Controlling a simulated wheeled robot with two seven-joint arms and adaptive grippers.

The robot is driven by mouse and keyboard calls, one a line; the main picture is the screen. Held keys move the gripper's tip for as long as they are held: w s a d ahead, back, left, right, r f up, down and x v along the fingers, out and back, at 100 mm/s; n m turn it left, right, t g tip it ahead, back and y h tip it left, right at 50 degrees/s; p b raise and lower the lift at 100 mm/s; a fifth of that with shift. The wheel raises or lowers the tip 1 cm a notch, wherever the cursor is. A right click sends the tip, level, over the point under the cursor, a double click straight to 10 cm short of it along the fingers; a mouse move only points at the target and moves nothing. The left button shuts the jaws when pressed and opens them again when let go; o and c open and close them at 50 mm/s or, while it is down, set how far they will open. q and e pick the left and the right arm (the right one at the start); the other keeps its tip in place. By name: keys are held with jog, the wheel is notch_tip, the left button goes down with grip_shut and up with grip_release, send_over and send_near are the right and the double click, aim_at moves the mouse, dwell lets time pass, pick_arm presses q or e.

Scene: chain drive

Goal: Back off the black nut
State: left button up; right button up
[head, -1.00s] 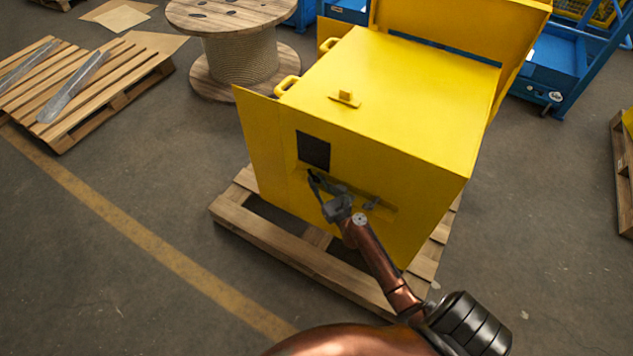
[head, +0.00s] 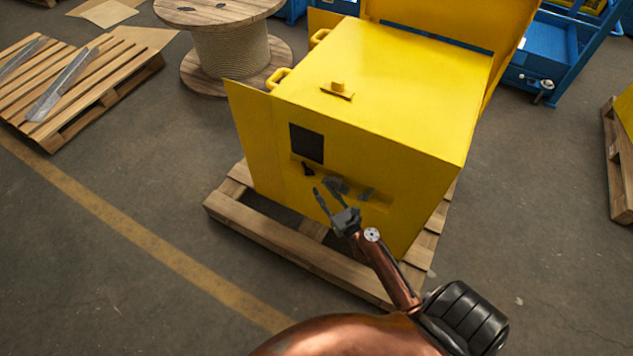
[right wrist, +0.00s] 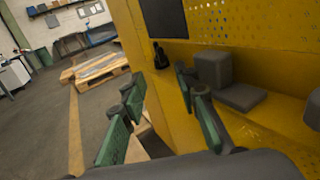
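A small black part (head: 307,168), which looks like the black nut, sits on the front of the yellow cabinet (head: 400,100), just below a dark square panel. In the right wrist view the black part (right wrist: 160,55) stands out from the yellow face, beyond the fingertips and between them. My right gripper (head: 322,187) is in front of the cabinet, below the black part and apart from it. In the right wrist view its green-padded fingers (right wrist: 157,85) are spread with nothing between them. My left gripper is in neither view.
A grey block (right wrist: 215,70) and a lower grey piece (right wrist: 242,97) sit on the cabinet front, right of the fingers. The cabinet stands on a wooden pallet (head: 260,235). Open floor lies to the left, with a second pallet (head: 85,85) and a cable spool (head: 235,50) farther back.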

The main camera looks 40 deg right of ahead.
jog(key=s, duration=0.2)
jog(key=shift+s+a, duration=0.15)
jog(key=shift+s, duration=0.2)
jog(key=shift+c, duration=0.6)
